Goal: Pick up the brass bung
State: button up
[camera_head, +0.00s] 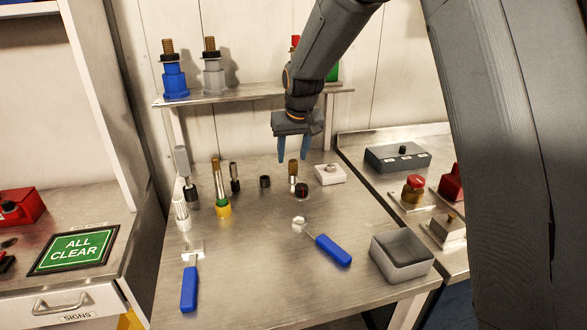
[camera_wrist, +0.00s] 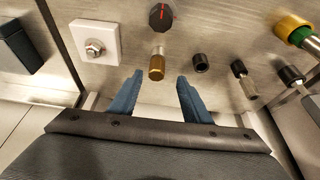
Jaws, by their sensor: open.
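A small upright cylinder with a brass-coloured knurled top, which looks like the brass bung (camera_head: 293,169), stands toward the back of the steel bench. In the wrist view the brass bung (camera_wrist: 157,68) shows just beyond the fingertips, roughly in line with the gap between them. My gripper (camera_head: 293,156) is open and empty, pointing down close to the bung. In the wrist view both blue fingers of my gripper (camera_wrist: 159,84) are spread apart, with nothing between them that I can see held. Whether the fingertips have reached the height of the bung's top is hard to tell.
A black knob (camera_head: 302,189) stands close in front of the bung. A white block with a nut (camera_head: 330,174) is to its right, a black ring (camera_head: 265,181) and dark plug (camera_head: 235,178) to its left.

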aim_at(293, 161)
jog(key=shift+d+p+x, duration=0.15)
jog(key=shift+p+x, duration=0.25)
jog(key=shift+x, duration=0.75)
jog(key=shift+d+p+x, duration=0.2)
jog(key=shift+p+x, duration=0.2)
jog(key=shift+x, duration=0.8)
jog(key=c, duration=1.1)
jog(key=shift+o, duration=0.2)
notch_tip(293, 161, up, 10)
jog(key=b, duration=0.2)
jog(key=shift+b, duration=0.3)
